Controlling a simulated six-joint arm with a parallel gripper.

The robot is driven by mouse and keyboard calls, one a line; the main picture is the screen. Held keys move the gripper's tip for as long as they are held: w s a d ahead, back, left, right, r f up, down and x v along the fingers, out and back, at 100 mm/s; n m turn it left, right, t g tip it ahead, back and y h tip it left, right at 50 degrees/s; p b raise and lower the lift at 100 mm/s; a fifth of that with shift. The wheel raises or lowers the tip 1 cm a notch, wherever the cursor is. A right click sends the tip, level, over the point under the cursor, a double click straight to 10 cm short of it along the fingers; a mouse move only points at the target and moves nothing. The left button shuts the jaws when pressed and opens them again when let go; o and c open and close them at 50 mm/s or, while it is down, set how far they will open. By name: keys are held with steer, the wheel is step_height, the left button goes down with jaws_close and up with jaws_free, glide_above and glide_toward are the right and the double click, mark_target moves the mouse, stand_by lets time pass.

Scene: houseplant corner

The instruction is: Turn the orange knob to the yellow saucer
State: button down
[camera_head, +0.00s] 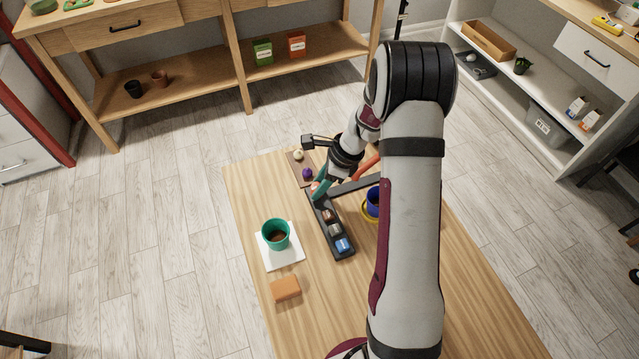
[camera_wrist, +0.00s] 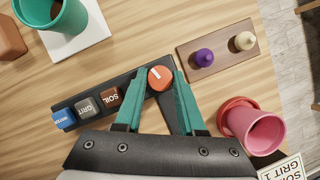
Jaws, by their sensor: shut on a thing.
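The orange knob (camera_wrist: 160,78) sits at one end of a black panel (camera_wrist: 84,108) and has a short white mark on its top. My gripper (camera_wrist: 161,80) is shut on the knob, with one teal finger on each side. In the head view my gripper (camera_head: 319,187) is at the far end of the panel and hides most of the knob. The yellow saucer (camera_head: 367,217) is right of the panel under a blue pot (camera_head: 373,203), partly hidden by my arm. It does not show in the wrist view.
The panel carries brown, grey and blue blocks (camera_wrist: 110,97). A wooden board (camera_wrist: 220,55) holds a purple and a cream peg. A pink pot (camera_wrist: 262,132) stands on a red saucer (camera_wrist: 224,108). A green pot (camera_head: 275,234) stands on a white square, near an orange-brown block (camera_head: 286,289).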

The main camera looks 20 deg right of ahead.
steer(key=n+g, duration=0.1)
steer(key=n, duration=0.2)
steer(key=n+g, duration=0.1)
steer(key=n, duration=0.2)
steer(key=shift+w+y, duration=0.2)
steer(key=shift+y, duration=0.1)
steer(key=shift+n+g, duration=0.3)
steer(key=c, duration=0.5)
jaws_free()
steer(key=v, duration=1.6)
steer(key=shift+a, duration=0.15)
